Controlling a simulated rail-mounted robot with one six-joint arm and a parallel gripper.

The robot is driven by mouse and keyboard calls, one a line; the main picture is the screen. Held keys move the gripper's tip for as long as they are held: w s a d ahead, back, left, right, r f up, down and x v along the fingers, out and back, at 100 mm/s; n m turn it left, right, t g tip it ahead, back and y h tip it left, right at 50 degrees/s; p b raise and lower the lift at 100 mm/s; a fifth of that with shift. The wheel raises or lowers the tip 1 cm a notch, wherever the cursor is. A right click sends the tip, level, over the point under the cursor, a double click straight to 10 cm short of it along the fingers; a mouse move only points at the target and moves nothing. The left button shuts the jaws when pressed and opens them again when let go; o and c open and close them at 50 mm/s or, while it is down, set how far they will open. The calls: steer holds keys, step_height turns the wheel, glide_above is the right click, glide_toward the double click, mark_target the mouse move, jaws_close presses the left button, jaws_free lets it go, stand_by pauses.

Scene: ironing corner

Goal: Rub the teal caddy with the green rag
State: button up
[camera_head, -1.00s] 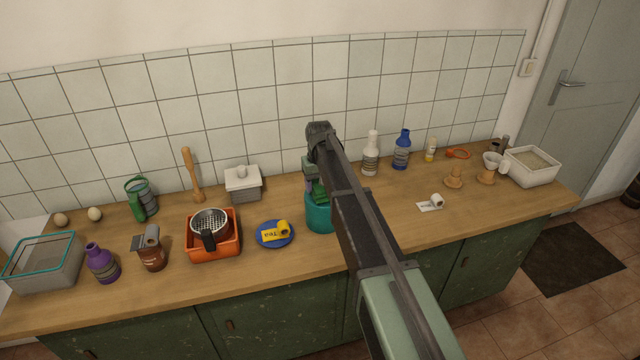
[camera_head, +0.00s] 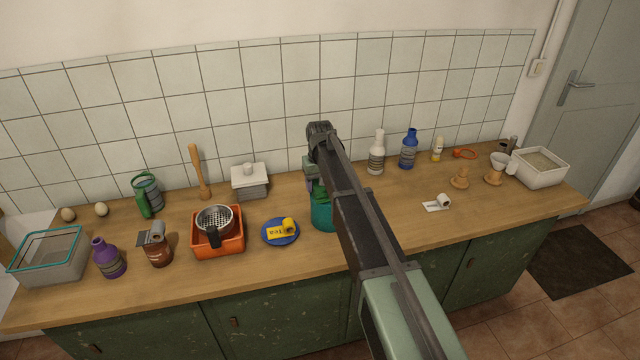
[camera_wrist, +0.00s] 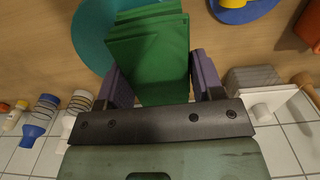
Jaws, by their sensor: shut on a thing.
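The teal caddy (camera_head: 322,215) stands on the wooden counter near its middle, partly hidden behind my arm. It also shows in the wrist view (camera_wrist: 93,40), behind the rag. The green rag (camera_wrist: 150,60) is a folded stack of cloth between the fingers of my gripper (camera_wrist: 158,80). My gripper is shut on the rag, and in the head view (camera_head: 318,180) it is over the caddy. The rag overlaps the caddy in the wrist view; I cannot tell whether they touch.
A blue plate (camera_head: 281,232) with a yellow item is just left of the caddy. An orange tub (camera_head: 217,240) holding a strainer stands farther left. A white-lidded grey box (camera_head: 250,182) is behind. White (camera_head: 376,155) and blue (camera_head: 409,150) bottles stand right. The counter right of my arm has free room.

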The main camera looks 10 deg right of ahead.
steer(key=shift+f, duration=0.25)
steer(key=shift+r, duration=0.2)
steer(key=shift+f, duration=0.2)
steer(key=shift+r, duration=0.1)
steer(key=shift+w+d+r, duration=0.1)
steer(key=shift+d, duration=0.7)
steer(key=shift+w+d, duration=0.15)
steer(key=shift+d, duration=1.35)
